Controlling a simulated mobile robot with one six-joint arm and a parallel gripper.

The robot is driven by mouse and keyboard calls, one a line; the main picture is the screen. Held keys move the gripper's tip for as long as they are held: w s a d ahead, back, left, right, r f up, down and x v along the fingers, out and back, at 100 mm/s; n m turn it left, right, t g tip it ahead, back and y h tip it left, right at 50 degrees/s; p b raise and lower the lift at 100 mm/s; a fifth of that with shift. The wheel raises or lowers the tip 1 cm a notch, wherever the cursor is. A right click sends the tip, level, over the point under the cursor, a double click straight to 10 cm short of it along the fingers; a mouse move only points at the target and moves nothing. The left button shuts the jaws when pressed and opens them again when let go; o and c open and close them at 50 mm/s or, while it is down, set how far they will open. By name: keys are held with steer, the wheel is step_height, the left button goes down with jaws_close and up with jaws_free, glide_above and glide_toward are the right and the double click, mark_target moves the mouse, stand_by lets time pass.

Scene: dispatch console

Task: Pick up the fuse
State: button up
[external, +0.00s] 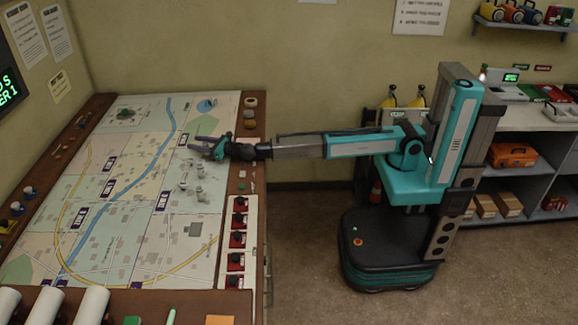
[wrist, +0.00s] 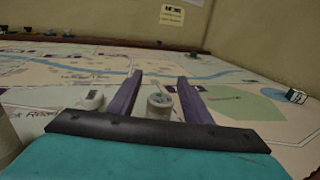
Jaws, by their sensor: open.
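My gripper (external: 204,147) is held out over the right part of the map table in the external view. In the wrist view its two dark fingers (wrist: 160,100) are apart. A small grey-white round piece with a greenish top (wrist: 159,102) shows in the gap between them, and nothing is visibly gripped. A second small white piece (wrist: 94,100) lies left of the left finger. I cannot tell for sure which small piece is the fuse. Several small grey-white pieces (external: 200,194) stand on the map near my gripper in the external view.
The map table (external: 100,101) has a raised brown border with small items along it. Red-and-black switches (external: 238,222) line its right side. White rolls (external: 90,305) lie at the near edge. A shelf unit (external: 520,120) stands at the right. Open floor lies in front of my base.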

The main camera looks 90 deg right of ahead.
stand_by(0.5)
jaws_close()
steer(key=shift+r, duration=0.2)
steer(key=shift+r, duration=0.65)
step_height(320, 180, up, 2)
steer(key=shift+r+p, duration=0.1)
steer(key=shift+p, duration=0.3)
steer(key=s+r, duration=0.1)
steer(key=s, duration=1.5)
steer(key=shift+a, duration=0.2)
